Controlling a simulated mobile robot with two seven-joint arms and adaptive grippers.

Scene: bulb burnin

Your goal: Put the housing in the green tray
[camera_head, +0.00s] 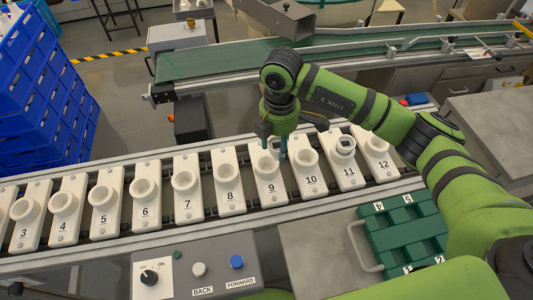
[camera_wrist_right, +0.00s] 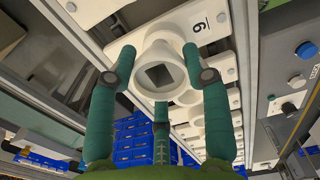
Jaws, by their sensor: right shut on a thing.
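My right gripper (camera_head: 273,141) reaches down over station 9 of the numbered line. In the right wrist view its teal fingers (camera_wrist_right: 160,72) are closed around a white round housing (camera_wrist_right: 140,88) with a dark square opening. The housing is at the holder marked 9 (camera_head: 271,190); I cannot tell whether it is still seated there. The green tray (camera_head: 371,223) lies to the right, on the bench in front of the line, with white numbers on it. My arm hides part of the tray. My left gripper is not in view.
A similar white piece with a dark square (camera_head: 346,145) sits in holder 11. Several other numbered holders run along the line. A control box (camera_head: 195,270) with knob and buttons stands in front. A green conveyor belt (camera_head: 220,62) lies behind; blue crates (camera_head: 40,95) are stacked left.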

